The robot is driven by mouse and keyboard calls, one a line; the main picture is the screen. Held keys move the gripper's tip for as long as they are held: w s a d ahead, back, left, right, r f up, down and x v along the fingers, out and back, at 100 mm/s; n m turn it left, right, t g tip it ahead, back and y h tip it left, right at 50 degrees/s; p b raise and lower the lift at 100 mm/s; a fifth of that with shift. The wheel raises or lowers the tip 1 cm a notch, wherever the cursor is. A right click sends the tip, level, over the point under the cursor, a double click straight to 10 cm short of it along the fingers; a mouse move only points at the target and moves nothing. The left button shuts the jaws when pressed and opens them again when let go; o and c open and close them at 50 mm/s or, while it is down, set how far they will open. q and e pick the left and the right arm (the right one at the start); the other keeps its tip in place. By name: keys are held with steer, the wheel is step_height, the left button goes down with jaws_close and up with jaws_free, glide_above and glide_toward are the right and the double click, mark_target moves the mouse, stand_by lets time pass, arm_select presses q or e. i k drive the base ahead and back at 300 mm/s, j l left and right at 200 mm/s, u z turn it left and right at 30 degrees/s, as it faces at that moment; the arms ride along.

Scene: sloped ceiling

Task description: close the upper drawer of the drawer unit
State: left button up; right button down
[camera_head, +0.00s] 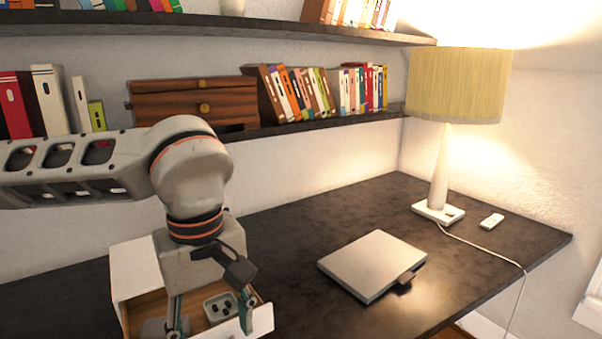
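A white drawer unit (135,265) stands on the dark desk at the lower left. A drawer with a wooden inside (150,303) and a white front (262,320) is pulled out of it. A grey piece with dark holes (220,307) lies in that drawer. My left gripper (208,322) points down over the open drawer with its two fingers spread apart. One finger is over the inside of the drawer and the other is close to its front panel; I cannot tell if it touches. The arm and gripper hide part of the unit. My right gripper is not in view.
A closed silver laptop-like slab (372,262) lies on the desk (330,215), right of the drawer. A lamp (440,170) and a small white object (491,221) stand farther right. Shelves with books and a wooden box with knobs (175,108) hang behind.

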mark_target(134, 310)
steer(key=k+l, duration=0.2)
steer(key=k, duration=0.25)
steer(key=k+l, duration=0.15)
steer(key=k, duration=0.25)
